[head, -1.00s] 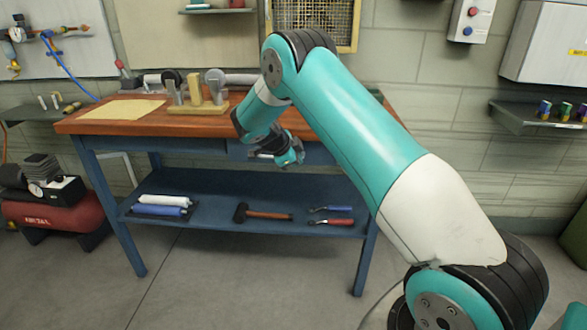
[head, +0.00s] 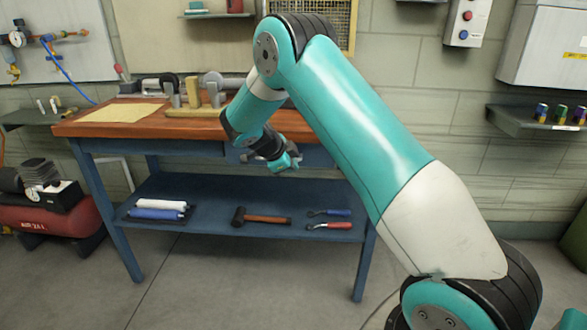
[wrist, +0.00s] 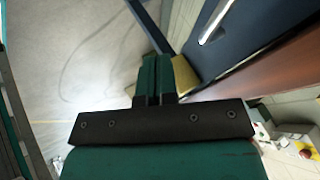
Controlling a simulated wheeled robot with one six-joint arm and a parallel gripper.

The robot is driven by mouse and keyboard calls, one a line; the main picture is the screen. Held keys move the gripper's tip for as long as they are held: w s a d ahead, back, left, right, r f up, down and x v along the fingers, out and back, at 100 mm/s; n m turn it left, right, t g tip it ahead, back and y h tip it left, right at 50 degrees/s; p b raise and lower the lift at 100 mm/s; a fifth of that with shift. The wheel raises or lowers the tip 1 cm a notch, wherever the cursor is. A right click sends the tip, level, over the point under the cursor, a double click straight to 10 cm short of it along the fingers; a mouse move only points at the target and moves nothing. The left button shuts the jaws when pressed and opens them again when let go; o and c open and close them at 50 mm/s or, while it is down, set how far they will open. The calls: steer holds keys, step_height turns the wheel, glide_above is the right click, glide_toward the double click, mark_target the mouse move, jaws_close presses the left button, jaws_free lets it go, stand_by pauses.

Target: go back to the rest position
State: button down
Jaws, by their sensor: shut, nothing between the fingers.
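My gripper (head: 288,162) hangs in front of the workbench, at the height of the blue drawer front under the wooden top. It is small in the head view and partly turned away. In the wrist view my gripper (wrist: 158,62) shows its two green fingers pressed together, with nothing held between them. My teal and white arm is bent, with its elbow high and its forearm pointing down.
The workbench (head: 100,129) has tools and a wooden block on top. Its lower shelf (head: 215,188) holds rollers, a hammer (head: 262,218) and two small tools. A red compressor (head: 65,215) stands left. The floor in front (head: 240,285) is clear.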

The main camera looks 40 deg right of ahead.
steer(key=v, duration=0.8)
steer(key=shift+a, duration=0.25)
steer(key=s+a+r+n+t+y, duration=0.1)
steer(key=s+a+r+n+y, duration=0.2)
steer(key=s+a+n, duration=0.3)
steer(key=s+a+r+n+y, duration=0.3)
steer(key=s+a+n, duration=0.1)
steer(key=a+n, duration=0.45)
steer(key=s+a+r+n+g+y, duration=0.1)
steer(key=s+a+n+y, duration=0.1)
steer(key=s+a+n, duration=0.35)
steer(key=s+a+r+n+y, duration=0.1)
steer(key=s+a+n+y, duration=0.1)
steer(key=s+n, duration=0.7)
steer(key=s+a+r+n+g+y, duration=0.15)
steer(key=s+a+n, duration=0.25)
steer(key=s, duration=0.6)
step_height(320, 180, up, 13)
steer(key=p, duration=1.3)
steer(key=shift+w+m+y+p, duration=0.35)
steer(key=shift+w+m+p, duration=0.05)
